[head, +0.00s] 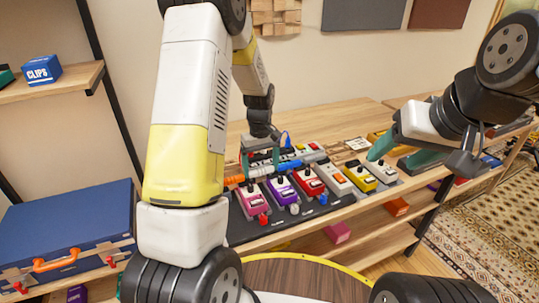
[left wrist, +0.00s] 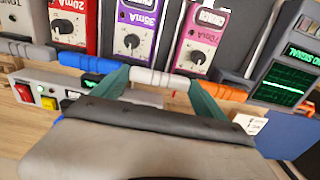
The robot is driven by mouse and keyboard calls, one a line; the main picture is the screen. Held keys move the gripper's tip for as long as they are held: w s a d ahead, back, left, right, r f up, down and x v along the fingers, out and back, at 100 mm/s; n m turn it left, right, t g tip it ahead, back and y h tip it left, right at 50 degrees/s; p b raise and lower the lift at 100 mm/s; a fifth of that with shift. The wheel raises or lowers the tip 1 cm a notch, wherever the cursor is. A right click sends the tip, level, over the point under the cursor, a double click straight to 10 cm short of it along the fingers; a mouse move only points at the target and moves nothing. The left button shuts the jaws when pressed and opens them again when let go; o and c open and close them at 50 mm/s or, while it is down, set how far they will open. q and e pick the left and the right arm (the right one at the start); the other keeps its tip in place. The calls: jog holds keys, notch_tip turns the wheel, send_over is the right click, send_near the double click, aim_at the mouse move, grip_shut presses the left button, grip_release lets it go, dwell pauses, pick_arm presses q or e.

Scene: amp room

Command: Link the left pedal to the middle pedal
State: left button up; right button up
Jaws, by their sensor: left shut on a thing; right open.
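A row of pedals stands on a dark board (head: 243,230): a pink one (head: 252,201) at the left end, then a purple one (head: 281,190) and a red one (head: 308,182). My right gripper (head: 388,161) is open and empty above the yellow pedal (head: 360,177).
A power strip with coloured switches (left wrist: 48,102) lies behind the cable. A device with a green screen (left wrist: 287,82) stands beside the pink pedal. A blue case (head: 65,230) is at the left, below a wall shelf with a clips box (head: 41,71).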

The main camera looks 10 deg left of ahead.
pick_arm(q)
jog(key=shift+f, duration=0.15)
dwell(0.5)
jog(key=o, duration=1.3)
jog(key=shift+r, duration=3.55)
